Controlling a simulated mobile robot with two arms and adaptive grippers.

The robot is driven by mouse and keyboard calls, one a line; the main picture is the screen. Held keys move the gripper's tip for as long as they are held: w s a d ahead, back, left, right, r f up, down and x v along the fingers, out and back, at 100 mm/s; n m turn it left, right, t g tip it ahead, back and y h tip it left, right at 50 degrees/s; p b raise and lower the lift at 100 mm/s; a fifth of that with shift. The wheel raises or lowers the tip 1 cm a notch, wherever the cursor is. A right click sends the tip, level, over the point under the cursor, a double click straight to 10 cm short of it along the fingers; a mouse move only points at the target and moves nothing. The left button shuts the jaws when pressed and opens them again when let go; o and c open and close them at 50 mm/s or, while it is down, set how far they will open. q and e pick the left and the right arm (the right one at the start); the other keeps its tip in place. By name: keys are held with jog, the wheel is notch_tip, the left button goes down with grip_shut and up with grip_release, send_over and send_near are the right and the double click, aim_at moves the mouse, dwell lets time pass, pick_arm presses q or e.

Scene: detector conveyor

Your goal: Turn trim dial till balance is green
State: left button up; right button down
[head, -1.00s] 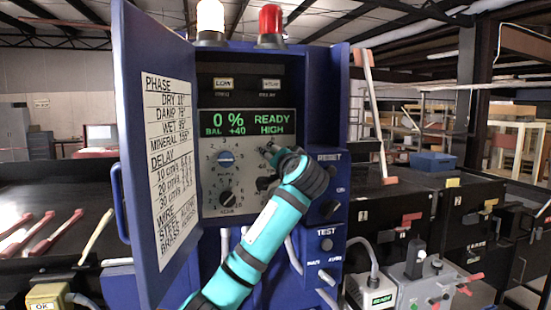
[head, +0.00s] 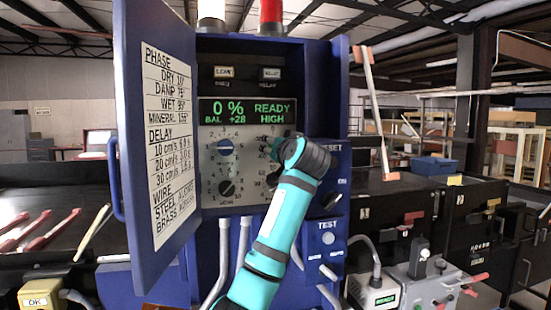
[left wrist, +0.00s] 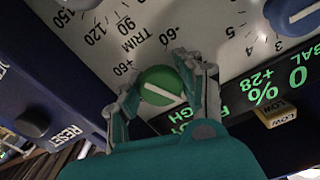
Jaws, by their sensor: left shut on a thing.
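The trim dial (left wrist: 160,86) is a round green knob with a white pointer line, on a grey panel marked TRIM, +60 and -60. My left gripper (left wrist: 163,92) is shut on it, one finger at each side. The display (head: 247,111) reads 0 %, BAL +28, READY and HIGH, all in green lettering. Part of it shows upside down in the left wrist view (left wrist: 262,85). My right gripper is not in view.
The open blue cabinet door (head: 160,140) stands left of the panel. Blue knobs (head: 226,147) and a dark knob (head: 227,188) sit left of the gripper. The RESET and TEST box (head: 328,237) is close on the right. A red lamp (head: 272,14) is on top.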

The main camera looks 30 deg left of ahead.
pick_arm(q)
jog(key=n, duration=0.1)
jog(key=n+b, duration=0.1)
jog(key=shift+d+f+n, duration=0.15)
jog(key=shift+f+n, duration=0.05)
jog(key=shift+n, duration=0.2)
jog(key=n+b, duration=0.1)
jog(key=n, duration=0.1)
jog(key=shift+w+n, duration=0.1)
jog(key=shift+n, duration=0.3)
jog(key=n, duration=0.3)
jog(key=shift+r+b, duration=0.1)
jog(key=shift+b, duration=0.25)
jog(key=shift+n, duration=1.6)
jog(key=o, duration=1.2)
jog(key=shift+r, duration=0.1)
jog(key=shift+d, duration=0.1)
